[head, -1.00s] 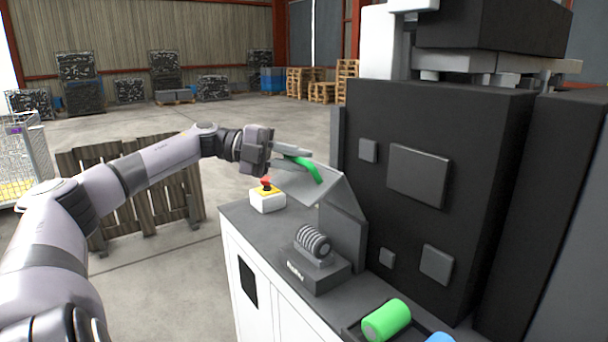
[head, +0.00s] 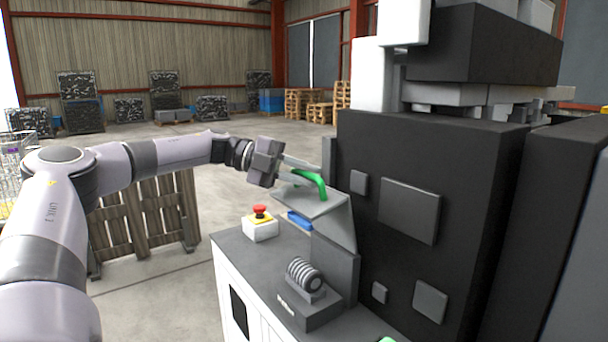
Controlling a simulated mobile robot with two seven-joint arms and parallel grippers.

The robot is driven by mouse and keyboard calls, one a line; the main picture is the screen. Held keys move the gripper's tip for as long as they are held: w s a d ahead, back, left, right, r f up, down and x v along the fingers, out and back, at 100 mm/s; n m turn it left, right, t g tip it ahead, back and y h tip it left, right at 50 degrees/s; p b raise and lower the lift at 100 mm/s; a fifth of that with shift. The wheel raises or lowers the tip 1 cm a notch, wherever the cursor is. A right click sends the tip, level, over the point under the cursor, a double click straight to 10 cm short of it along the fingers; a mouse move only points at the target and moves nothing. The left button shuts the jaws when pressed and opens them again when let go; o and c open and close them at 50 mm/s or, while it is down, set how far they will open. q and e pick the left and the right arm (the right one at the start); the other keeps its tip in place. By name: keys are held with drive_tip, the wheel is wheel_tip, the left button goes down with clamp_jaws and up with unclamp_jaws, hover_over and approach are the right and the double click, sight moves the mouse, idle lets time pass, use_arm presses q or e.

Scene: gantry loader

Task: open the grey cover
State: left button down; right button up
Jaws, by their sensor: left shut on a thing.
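The grey cover (head: 312,207) is at the near left side of the black machine, raised above the bench, with its side wall at the right. A curved green handle (head: 320,189) stands on it. My left gripper (head: 302,172) reaches in from the left and is shut on the green handle. The fingertips partly overlap the handle. A blue thing (head: 299,221) shows below the cover's front edge, partly hidden. My right gripper is not in view.
A white box with a red stop button (head: 260,223) stands on the bench (head: 245,252) left of the cover. A dark block with a coiled spring-like part (head: 304,279) is in front. The black machine (head: 450,175) blocks the right side.

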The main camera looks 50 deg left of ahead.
use_arm(q)
drive_tip(key=shift+w+r, duration=0.1)
drive_tip(key=shift+w, duration=0.05)
idle(0.4)
drive_tip(key=c, duration=1.1)
unclamp_jaws()
drive_tip(key=shift+c, duration=0.2)
drive_tip(key=v, duration=0.7)
drive_tip(key=shift+a, duration=0.1)
